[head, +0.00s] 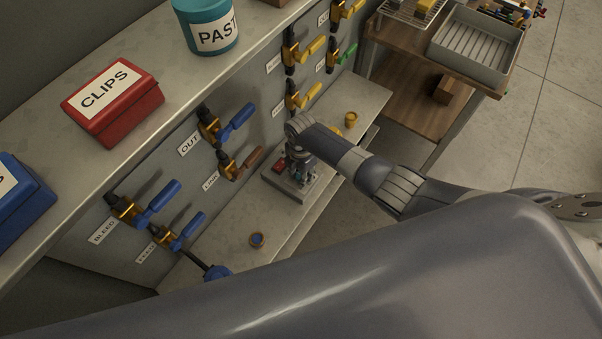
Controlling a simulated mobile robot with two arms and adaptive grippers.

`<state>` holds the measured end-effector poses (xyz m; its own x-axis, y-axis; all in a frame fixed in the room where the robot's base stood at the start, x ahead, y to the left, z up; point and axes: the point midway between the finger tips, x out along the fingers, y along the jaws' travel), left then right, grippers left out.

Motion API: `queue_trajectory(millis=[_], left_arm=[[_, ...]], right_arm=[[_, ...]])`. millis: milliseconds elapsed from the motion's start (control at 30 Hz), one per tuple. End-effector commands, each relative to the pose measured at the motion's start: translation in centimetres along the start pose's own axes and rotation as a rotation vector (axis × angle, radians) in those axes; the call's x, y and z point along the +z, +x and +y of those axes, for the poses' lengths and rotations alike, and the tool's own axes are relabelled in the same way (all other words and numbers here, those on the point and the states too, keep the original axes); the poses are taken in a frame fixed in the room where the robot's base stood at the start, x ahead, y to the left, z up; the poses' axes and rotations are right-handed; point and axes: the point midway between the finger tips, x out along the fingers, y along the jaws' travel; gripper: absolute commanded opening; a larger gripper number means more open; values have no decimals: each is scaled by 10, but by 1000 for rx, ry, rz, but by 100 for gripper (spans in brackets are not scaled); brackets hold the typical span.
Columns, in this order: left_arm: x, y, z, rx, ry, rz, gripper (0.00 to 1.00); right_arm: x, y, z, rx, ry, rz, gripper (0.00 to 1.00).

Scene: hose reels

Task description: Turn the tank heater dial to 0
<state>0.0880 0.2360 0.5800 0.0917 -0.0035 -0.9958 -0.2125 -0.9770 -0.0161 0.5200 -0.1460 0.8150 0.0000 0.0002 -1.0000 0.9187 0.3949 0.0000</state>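A small grey unit with a flat base (286,184) and a red part (279,167) sits on the lower shelf. It may be the tank heater, but I can read no label on it. My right arm comes in from the right, and my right gripper (300,176) points down over this unit. The gripper and wrist cover the unit's top, so the dial and its setting are hidden. I cannot tell whether the fingers are open or shut, or whether they touch a dial. My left gripper is out of view.
Brass valves with blue handles (237,122), a brown handle and yellow handles (311,95) line the wall panel. A red CLIPS box (113,101) and teal PASTE tub (206,27) stand on the upper shelf. A wooden cart (423,84) stands beyond. The lower shelf (222,225) has bare room in front.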

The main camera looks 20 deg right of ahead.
Motion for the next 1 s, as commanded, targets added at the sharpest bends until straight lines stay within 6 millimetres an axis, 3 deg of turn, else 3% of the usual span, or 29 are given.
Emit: queue_trajectory(millis=[433,467,533,1000], left_arm=[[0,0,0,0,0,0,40],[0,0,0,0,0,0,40],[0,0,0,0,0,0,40],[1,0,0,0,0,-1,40]], right_arm=[[0,1,-2,-4,-11,-1,6],[0,1,-2,-4,-11,-1,37],[0,1,-2,-3,-11,-1,51],[0,-6,0,1,-9,0,51]])
